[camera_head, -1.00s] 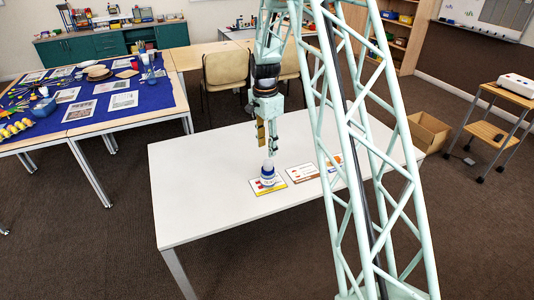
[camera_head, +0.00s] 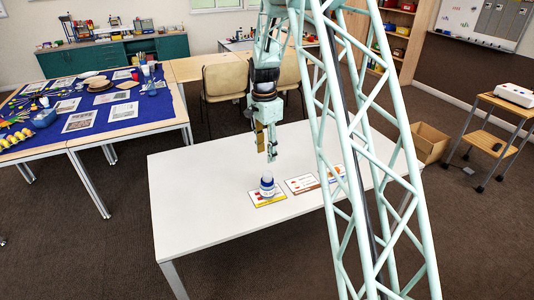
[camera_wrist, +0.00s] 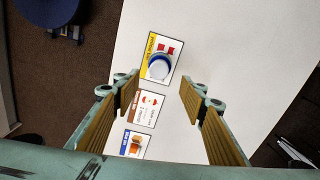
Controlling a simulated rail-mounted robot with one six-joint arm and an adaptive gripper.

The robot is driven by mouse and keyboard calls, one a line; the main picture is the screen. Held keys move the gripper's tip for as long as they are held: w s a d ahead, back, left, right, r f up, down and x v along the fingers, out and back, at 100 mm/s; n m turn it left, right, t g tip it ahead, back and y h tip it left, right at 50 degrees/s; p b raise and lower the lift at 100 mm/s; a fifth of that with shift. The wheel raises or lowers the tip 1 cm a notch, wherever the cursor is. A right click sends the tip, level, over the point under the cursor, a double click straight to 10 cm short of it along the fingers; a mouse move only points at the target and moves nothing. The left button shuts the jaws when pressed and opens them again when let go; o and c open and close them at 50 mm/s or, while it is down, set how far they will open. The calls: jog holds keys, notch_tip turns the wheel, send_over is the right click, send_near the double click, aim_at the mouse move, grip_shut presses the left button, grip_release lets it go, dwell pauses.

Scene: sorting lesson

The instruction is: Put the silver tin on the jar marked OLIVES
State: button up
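A small white and blue round-topped container (camera_head: 267,187) stands on a yellow-edged card (camera_head: 268,200) on the white table. In the wrist view the container (camera_wrist: 159,66) shows from above as a pale disc with a blue rim. No lettering on it can be read, so I cannot tell whether it is the OLIVES jar. I cannot make out a silver tin in either view. My gripper (camera_head: 267,150) hangs above the table near the container. In the wrist view my gripper (camera_wrist: 161,92) has its fingers wide apart with nothing between them.
A red-and-white card (camera_wrist: 145,109) and a blue-edged card with an orange item or picture (camera_wrist: 133,145) lie in line with the first. The white table (camera_head: 195,195) is otherwise largely clear. A blue-covered table (camera_head: 100,105) with many items stands left; a cardboard box (camera_head: 430,143) lies right.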

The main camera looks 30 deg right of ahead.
jog(key=s+a+r+n+t, duration=0.1)
jog(key=s+a+r+n, duration=0.2)
jog(key=s+a+r, duration=0.35)
jog(key=s+a+r+n, duration=0.25)
jog(key=s+r, duration=0.45)
jog(key=r, duration=0.4)
jog(key=s+a+r+n+t, duration=0.1)
jog(key=s+a+r+n, duration=0.2)
jog(key=s+a+r, duration=0.35)
jog(key=s+a+r+n, duration=0.2)
jog(key=s+n, duration=0.1)
jog(key=s, duration=0.7)
jog(key=s+a+r+n+t, duration=0.1)
jog(key=s+a+r+n, duration=0.1)
jog(key=s, duration=0.9)
jog(key=s+a+r+n, duration=0.2)
jog(key=s+r+n, duration=0.1)
jog(key=s, duration=0.7)
jog(key=shift+s+a+r+n+t, duration=0.15)
jog(key=shift+a+r+n+t, duration=0.1)
jog(key=shift+n+t, duration=0.15)
